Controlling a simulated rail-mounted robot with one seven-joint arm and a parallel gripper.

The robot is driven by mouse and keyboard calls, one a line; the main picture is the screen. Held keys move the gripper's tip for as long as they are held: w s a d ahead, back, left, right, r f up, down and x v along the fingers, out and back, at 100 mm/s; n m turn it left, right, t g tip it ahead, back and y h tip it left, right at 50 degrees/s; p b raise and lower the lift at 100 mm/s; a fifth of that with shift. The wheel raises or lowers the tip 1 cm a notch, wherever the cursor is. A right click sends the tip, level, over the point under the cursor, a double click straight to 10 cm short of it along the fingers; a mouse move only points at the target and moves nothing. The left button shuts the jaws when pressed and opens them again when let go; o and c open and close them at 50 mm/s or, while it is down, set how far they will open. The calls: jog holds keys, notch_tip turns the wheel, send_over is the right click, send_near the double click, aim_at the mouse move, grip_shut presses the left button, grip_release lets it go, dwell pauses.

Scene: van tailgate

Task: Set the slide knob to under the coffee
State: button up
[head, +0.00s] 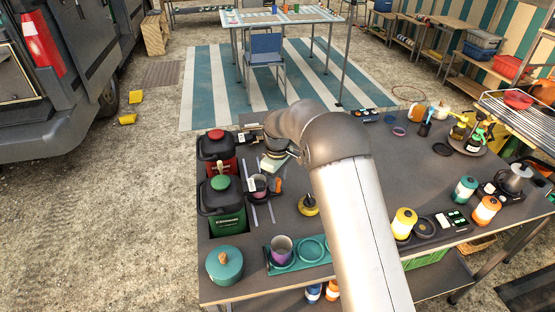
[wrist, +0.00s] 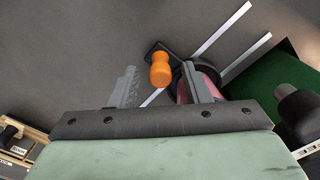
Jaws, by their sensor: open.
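The orange slide knob (wrist: 160,72) stands on a dark bracket (wrist: 157,48) in the wrist view. It also shows in the head view (head: 278,185), beside a dark round holder with a pinkish cup (head: 258,184). My gripper (wrist: 159,67) is open, with one finger on each side of the knob in the picture; I cannot tell if they touch it. The right finger partly covers the pinkish cup (wrist: 207,80).
Pale rails (head: 252,214) run along the tabletop by the dispensers. A teal tray (head: 308,254) with a purple cup (head: 281,250) and a teal pot (head: 224,264) stand at the front. My arm hides the table's middle.

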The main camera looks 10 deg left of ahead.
notch_tip(320, 180, up, 16)
jog(key=b, duration=0.1)
jog(key=shift+r, duration=0.2)
